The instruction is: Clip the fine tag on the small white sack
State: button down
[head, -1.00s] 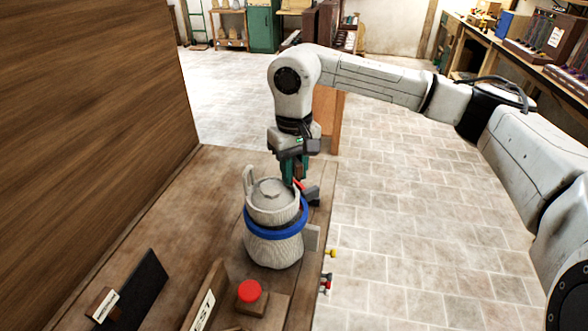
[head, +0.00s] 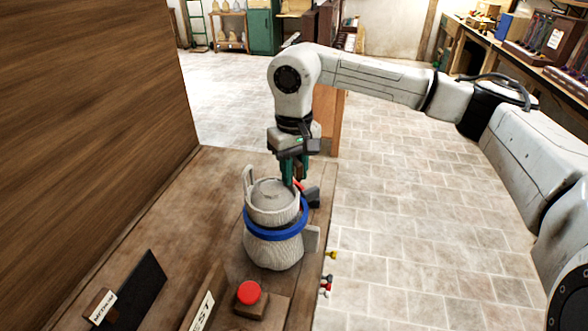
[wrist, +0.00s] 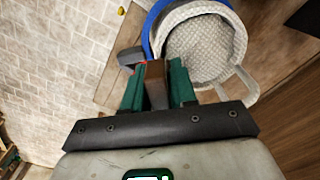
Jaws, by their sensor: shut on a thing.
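The small white sack (head: 272,250) is an off-white woven sack standing upright on the wooden bench, with a blue band around it and ear-like flaps at its sides. Its open mouth shows in the wrist view (wrist: 205,48). My gripper (head: 293,172) points down at the sack's far right rim. In the wrist view its green fingers (wrist: 157,88) are closed on a flat brown piece (wrist: 156,84); whether this is the fine tag I cannot tell. A grey part with a red edge (wrist: 131,57) lies beside the fingers at the rim; whether it touches the sack is unclear.
A red button (head: 249,292) on a wooden block stands in front of the sack, near a lettered board (head: 203,311). A dark plate (head: 138,285) lies at left. A tall wooden panel (head: 90,110) bounds the bench's left. Tiled floor (head: 400,200) is clear at right.

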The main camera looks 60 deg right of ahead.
aim_at(294, 187)
jog(key=shift+f, duration=0.15)
jog(key=shift+f+b, duration=1.8)
jog(key=shift+b, duration=0.1)
jog(key=c, duration=0.8)
grip_release()
notch_tip(294, 187, up, 11)
jog(key=shift+f+b, duration=0.1)
jog(key=shift+b, duration=0.25)
